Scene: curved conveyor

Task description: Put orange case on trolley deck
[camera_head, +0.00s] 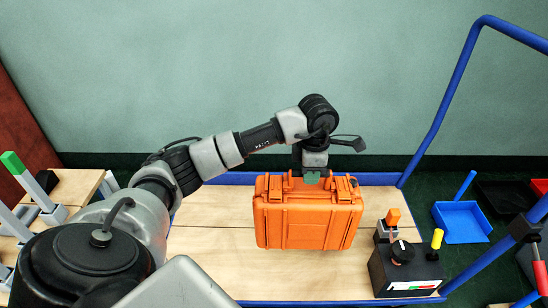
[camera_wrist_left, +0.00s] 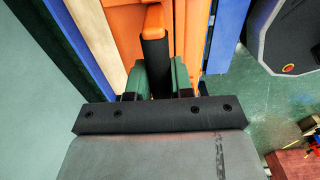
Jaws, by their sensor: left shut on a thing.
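The orange case (camera_head: 308,222) stands upright at the wooden trolley deck (camera_head: 210,240) in the head view, near the deck's far edge. I cannot tell whether its underside touches the deck. My left gripper (camera_head: 312,178) is above the case, shut on its handle. In the left wrist view the orange case (camera_wrist_left: 115,25) shows beyond the gripper (camera_wrist_left: 158,75), whose green fingers are around the handle (camera_wrist_left: 155,30). My right gripper is not in view.
A black box (camera_head: 405,268) with knobs sits on the deck's right end. The blue trolley rail (camera_head: 440,115) rises at the right. A blue tray (camera_head: 460,222) lies beyond it. Bare deck shows left of the case.

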